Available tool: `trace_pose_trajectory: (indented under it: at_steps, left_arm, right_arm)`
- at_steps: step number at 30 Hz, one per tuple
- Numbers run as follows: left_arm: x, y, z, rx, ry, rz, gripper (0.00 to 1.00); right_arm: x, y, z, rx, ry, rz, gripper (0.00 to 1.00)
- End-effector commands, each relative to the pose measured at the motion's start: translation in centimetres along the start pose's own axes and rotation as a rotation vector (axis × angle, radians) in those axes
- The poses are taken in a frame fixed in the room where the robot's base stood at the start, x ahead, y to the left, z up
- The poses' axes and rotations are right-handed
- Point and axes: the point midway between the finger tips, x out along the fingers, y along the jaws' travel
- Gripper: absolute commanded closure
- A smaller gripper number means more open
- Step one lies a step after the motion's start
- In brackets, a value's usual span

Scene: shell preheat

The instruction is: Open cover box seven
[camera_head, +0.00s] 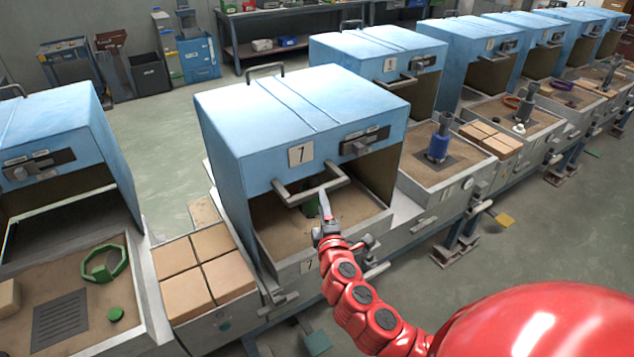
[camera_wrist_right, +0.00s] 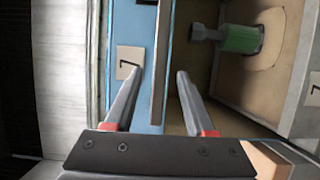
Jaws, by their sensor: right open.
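Cover box seven (camera_head: 298,110) is a blue hood with a "7" plate, standing lowered over a sand-coloured bed. Its front is open below the panel, and a grey bar handle (camera_head: 298,195) juts from the lower front edge. My right gripper (camera_head: 324,207) is at this handle. In the right wrist view the two fingers of the gripper (camera_wrist_right: 160,72) are apart, and the handle bar (camera_wrist_right: 160,50) runs between them without visible clamping. The "7" plate (camera_wrist_right: 128,61) shows beside one finger. A green cylinder (camera_wrist_right: 243,39) lies inside under the hood. My left gripper is not in view.
Another blue hood (camera_head: 55,135) stands at the left over a bed with a green ring (camera_head: 104,262). Tan blocks (camera_head: 205,268) sit between the two stations. More blue hoods run back to the right, beside a bed with a blue cylinder (camera_head: 438,147).

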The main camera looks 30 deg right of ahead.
Motion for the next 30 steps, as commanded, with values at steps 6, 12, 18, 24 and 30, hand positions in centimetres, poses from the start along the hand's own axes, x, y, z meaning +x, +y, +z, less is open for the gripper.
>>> trace_pose_trajectory:
  at_steps: [6,12,18,24,30]
  left_arm:
    - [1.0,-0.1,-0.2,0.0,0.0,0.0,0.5]
    - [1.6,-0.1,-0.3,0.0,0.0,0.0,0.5]
    - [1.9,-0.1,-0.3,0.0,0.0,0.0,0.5]
    - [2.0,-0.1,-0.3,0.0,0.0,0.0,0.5]
    - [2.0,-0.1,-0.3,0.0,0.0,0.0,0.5]
  right_arm:
    - [3.7,0.3,-0.1,0.002,0.0,0.0,0.45]
    - [6.7,0.2,-0.1,0.002,0.0,0.0,0.45]
    - [8.4,0.1,0.0,0.0,0.001,0.0,0.45]
    - [9.0,0.0,-0.1,-0.001,0.004,0.001,0.45]
    - [9.0,0.0,-0.1,-0.001,0.004,0.0,0.45]
